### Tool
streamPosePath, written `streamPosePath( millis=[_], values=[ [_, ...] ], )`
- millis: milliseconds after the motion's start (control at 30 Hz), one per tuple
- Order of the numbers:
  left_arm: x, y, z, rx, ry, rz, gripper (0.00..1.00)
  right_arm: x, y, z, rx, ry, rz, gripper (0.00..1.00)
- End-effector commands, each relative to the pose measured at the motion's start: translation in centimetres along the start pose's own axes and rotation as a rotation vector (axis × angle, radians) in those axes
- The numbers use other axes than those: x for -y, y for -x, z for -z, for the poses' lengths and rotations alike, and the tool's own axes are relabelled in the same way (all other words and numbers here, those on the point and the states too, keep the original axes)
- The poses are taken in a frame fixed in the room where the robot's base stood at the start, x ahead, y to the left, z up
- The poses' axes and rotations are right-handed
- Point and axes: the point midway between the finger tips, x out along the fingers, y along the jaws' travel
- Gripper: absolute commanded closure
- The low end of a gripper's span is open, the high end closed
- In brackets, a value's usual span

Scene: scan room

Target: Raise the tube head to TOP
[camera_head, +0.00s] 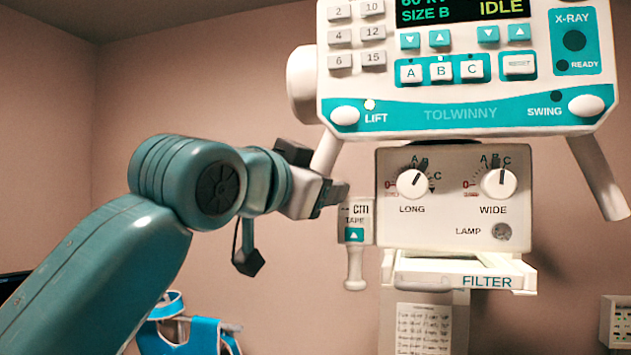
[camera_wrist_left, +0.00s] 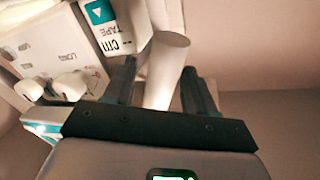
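The tube head's white and teal control panel (camera_head: 465,113) fills the upper right of the head view. A white LIFT button (camera_head: 345,115) is at its lower left, with a pale lamp (camera_head: 370,104) beside it. A white handle bar (camera_head: 326,152) slopes down from the panel's left side. My left gripper (camera_head: 335,192) is at this bar's lower end. In the left wrist view the bar (camera_wrist_left: 167,62) stands between the two fingers of my left gripper (camera_wrist_left: 160,80), which are apart, with a gap seen on one side. My right gripper is not in view. No TOP mark is visible.
The collimator box (camera_head: 450,215) with LONG and WIDE knobs is right of my left gripper. The tape unit (camera_head: 355,222) is close by the fingertips. A FILTER tray (camera_head: 470,280) is below. A teal apron (camera_head: 185,335) hangs low at left. Open room lies left of the panel.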

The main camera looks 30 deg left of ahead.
Motion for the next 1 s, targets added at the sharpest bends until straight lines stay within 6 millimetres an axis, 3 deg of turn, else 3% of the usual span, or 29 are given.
streamPosePath(
  millis=[233,367,733,1000],
  values=[
    [0.0,0.2,0.0,-0.002,0.001,0.000,0.45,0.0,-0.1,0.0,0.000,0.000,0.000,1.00],
    [-0.1,1.7,-0.1,-0.007,0.003,-0.001,0.45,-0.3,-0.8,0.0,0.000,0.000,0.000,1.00],
    [-0.2,11.1,-0.2,-0.008,0.005,-0.007,0.45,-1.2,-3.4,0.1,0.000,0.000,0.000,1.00],
    [-0.1,15.1,-0.1,-0.003,0.001,-0.004,0.45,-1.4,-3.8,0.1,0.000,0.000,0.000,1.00]
  ],
)
